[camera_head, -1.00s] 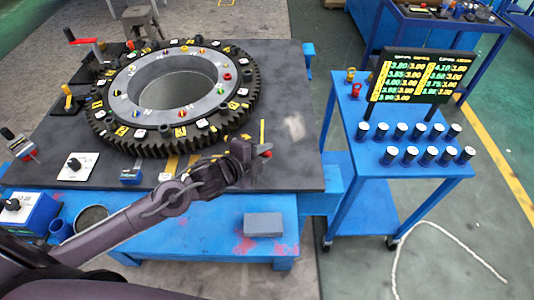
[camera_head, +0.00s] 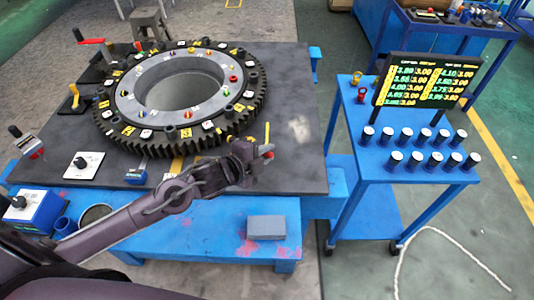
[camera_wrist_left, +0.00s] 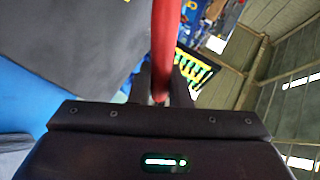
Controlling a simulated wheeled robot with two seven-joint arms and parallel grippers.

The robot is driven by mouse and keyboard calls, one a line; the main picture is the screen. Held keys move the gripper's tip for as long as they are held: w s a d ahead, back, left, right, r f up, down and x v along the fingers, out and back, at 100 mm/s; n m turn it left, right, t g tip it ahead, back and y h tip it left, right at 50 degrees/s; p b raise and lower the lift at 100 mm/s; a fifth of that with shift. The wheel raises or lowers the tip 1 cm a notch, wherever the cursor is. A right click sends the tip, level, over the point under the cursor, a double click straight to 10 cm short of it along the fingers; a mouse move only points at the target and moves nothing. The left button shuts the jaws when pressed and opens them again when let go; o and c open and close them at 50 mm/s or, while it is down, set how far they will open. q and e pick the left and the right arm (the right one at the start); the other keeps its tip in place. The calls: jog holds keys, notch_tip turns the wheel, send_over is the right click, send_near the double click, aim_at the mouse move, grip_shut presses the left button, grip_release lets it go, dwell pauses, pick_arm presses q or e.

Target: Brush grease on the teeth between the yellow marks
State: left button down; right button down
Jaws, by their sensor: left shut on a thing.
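The large dark toothed ring (camera_head: 236,128) lies flat on the dark-topped bench, around a grey inner ring (camera_head: 126,103). Several yellow and white tags sit on its top, among them a yellow mark (camera_head: 128,130) at the front left. My left gripper (camera_head: 262,151) is beside the ring's front right, over the bench top. It is shut on a thin red-handled tool, whose red handle (camera_wrist_left: 163,45) stands between the fingers in the left wrist view. Its bristles cannot be made out. No grease can be made out on the teeth. My right gripper is not in view.
A dark round pot (camera_head: 95,213) stands at the bench's front left. A grey block (camera_head: 266,227) lies on the blue front ledge. A blue cart (camera_head: 350,135) at right carries several dark cylinders and a display (camera_head: 425,82). A pale smear (camera_head: 300,128) marks the bench top.

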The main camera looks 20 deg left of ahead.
pick_arm(q)
jog(key=shift+w+a, duration=0.15)
jog(key=shift+a, duration=0.15)
jog(key=shift+w+a, duration=0.3)
jog(key=shift+a, duration=0.4)
jog(key=shift+w+d, duration=0.3)
jog(key=shift+w, duration=0.3)
jog(key=shift+w+d, duration=0.25)
jog(key=shift+w, duration=0.35)
jog(key=shift+w+d+r+b, duration=0.1)
jog(key=shift+w+d+b, duration=0.25)
jog(key=shift+w, duration=0.45)
jog(key=shift+w+d+r+b, duration=0.1)
jog(key=shift+w+d+b, duration=0.2)
jog(key=shift+w, duration=0.45)
jog(key=shift+w+d, duration=0.4)
jog(key=shift+w, duration=0.35)
